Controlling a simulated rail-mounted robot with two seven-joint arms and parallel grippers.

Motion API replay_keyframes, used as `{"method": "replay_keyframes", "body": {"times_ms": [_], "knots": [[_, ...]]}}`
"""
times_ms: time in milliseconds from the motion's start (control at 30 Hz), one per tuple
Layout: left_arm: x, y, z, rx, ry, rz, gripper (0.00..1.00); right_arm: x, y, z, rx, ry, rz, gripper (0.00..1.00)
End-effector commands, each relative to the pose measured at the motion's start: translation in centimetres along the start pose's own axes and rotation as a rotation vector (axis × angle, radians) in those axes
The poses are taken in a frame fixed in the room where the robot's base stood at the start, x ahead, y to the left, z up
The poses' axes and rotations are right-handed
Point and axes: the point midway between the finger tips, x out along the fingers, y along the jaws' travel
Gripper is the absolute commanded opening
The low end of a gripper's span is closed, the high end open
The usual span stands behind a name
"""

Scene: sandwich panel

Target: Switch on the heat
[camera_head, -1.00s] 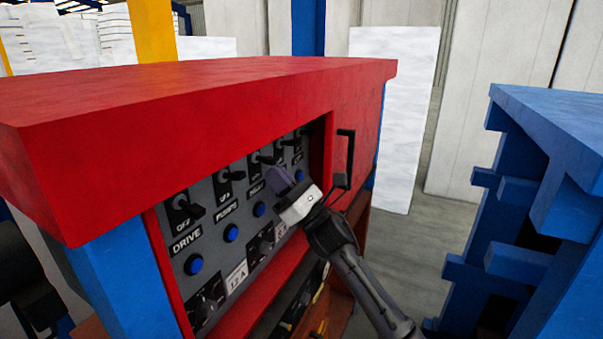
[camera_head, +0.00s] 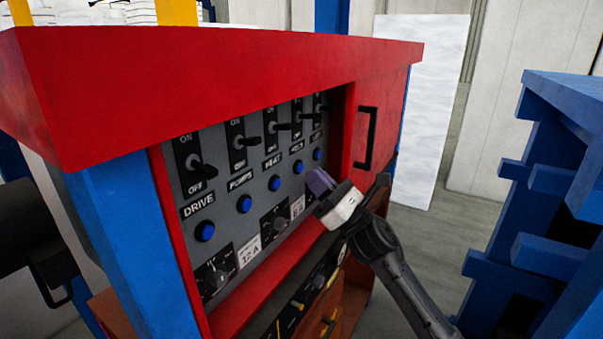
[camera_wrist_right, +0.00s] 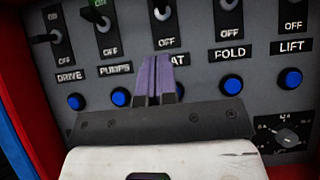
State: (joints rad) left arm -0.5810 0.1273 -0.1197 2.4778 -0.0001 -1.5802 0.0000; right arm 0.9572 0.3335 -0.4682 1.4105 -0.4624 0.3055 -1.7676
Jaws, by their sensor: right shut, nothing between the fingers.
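The HEAT switch (camera_head: 278,127) is the middle toggle on the grey panel (camera_head: 225,180). Its lever sticks out of a black plate marked ON above and OFF below; its exact setting is hard to tell. A blue button (camera_head: 275,183) sits under its label. My right gripper (camera_head: 318,181) is shut and empty, in front of the panel's lower right in the head view. In the right wrist view its purple fingertips (camera_wrist_right: 158,78) point at the panel, below the HEAT switch (camera_wrist_right: 163,12), and partly cover its label. I see no contact with the lever. My left gripper is not in view.
DRIVE (camera_head: 200,165) and PUMPS (camera_head: 240,142) toggles are left of HEAT, FOLD and LIFT right. Dials (camera_head: 215,275) lie below. The red housing (camera_head: 240,85) overhangs the recessed panel. A black handle (camera_head: 366,138) is at right, and a blue frame (camera_head: 545,190) stands farther right.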

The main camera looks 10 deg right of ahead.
Motion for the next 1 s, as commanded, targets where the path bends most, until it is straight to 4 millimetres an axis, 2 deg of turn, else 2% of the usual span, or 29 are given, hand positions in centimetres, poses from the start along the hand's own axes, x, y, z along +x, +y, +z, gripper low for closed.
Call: {"method": "replay_keyframes", "body": {"times_ms": [33, 100, 400, 1000], "knots": [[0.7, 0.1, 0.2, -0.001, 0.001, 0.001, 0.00, -1.3, 0.0, -0.2, -0.002, 0.001, 0.001, 0.00], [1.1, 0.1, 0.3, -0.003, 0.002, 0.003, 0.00, -2.4, 0.0, -0.1, -0.002, 0.001, 0.001, 0.00], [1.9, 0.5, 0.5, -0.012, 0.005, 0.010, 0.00, -5.2, 0.0, 0.4, 0.001, 0.000, 0.001, 0.00], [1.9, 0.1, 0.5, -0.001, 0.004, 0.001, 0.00, -5.5, 0.0, 0.6, 0.001, 0.000, 0.001, 0.00]]}}
